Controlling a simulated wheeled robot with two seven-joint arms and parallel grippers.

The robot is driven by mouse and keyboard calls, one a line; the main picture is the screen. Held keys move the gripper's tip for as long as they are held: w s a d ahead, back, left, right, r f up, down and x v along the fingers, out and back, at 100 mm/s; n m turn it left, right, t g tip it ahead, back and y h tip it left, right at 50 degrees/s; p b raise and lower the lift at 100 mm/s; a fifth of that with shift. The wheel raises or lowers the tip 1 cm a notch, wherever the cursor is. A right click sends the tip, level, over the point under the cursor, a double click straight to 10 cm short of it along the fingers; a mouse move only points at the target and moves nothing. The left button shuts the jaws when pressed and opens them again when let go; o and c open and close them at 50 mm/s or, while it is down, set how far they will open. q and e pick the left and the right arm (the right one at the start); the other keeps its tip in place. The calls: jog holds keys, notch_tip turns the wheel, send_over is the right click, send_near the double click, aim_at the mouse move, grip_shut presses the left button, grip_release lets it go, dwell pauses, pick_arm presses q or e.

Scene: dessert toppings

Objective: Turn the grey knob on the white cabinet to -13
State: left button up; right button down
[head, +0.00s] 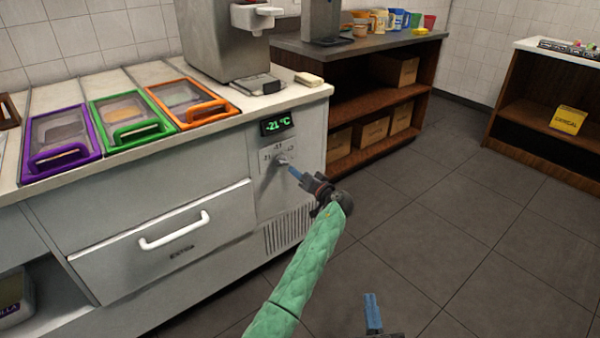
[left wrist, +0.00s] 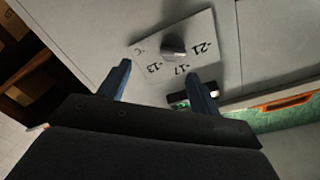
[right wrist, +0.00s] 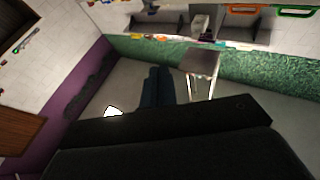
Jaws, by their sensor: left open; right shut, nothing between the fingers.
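The grey knob (head: 282,160) is on the white cabinet's (head: 300,185) front, below a display (head: 277,123) reading -21 °C. In the left wrist view the knob (left wrist: 173,46) stands on a pale plate marked -21, -17 and -13; I cannot tell exactly where it points. My left gripper (head: 294,172) is open, its blue fingers directed at the knob. In its wrist view the fingertips (left wrist: 158,73) are spread on the near side of the knob, not gripping it. My right gripper (head: 372,298) is shut and empty, low over the floor; its fingers also show in its wrist view (right wrist: 158,75).
Purple (head: 61,143), green (head: 130,120) and orange-framed (head: 190,103) bins sit in the counter top. A drawer with a white handle (head: 174,231) is left of the knob. A wooden shelf (head: 375,150) stands behind right. The floor (head: 450,250) at right is clear.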

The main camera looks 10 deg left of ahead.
aim_at(284, 163)
pick_arm(q)
jog(key=shift+w+a+r+n+g+y, duration=0.15)
jog(key=shift+w+a+n, duration=0.35)
jog(key=shift+a, duration=0.65)
jog(key=shift+w+a+r+n+g+y, duration=0.1)
jog(key=shift+w+a+n, duration=0.2)
jog(key=shift+w+a, duration=0.65)
jog(key=shift+w+a+r+n+g+y, duration=0.15)
jog(key=shift+w+a+n, duration=0.25)
jog(key=shift+a, duration=0.95)
pick_arm(e)
jog(key=shift+s+d+r+t, duration=0.1)
jog(key=shift+s+r+t, duration=0.2)
jog(key=shift+r, duration=0.3)
jog(key=shift+s+d+r+t, duration=0.15)
jog(key=shift+r+t, duration=0.2)
jog(key=shift+r, duration=0.3)
jog(key=shift+s+d+r+t, duration=0.1)
jog(key=shift+s+r+t, duration=0.2)
jog(key=shift+r, duration=0.3)
pick_arm(q)
jog(key=c, duration=1)
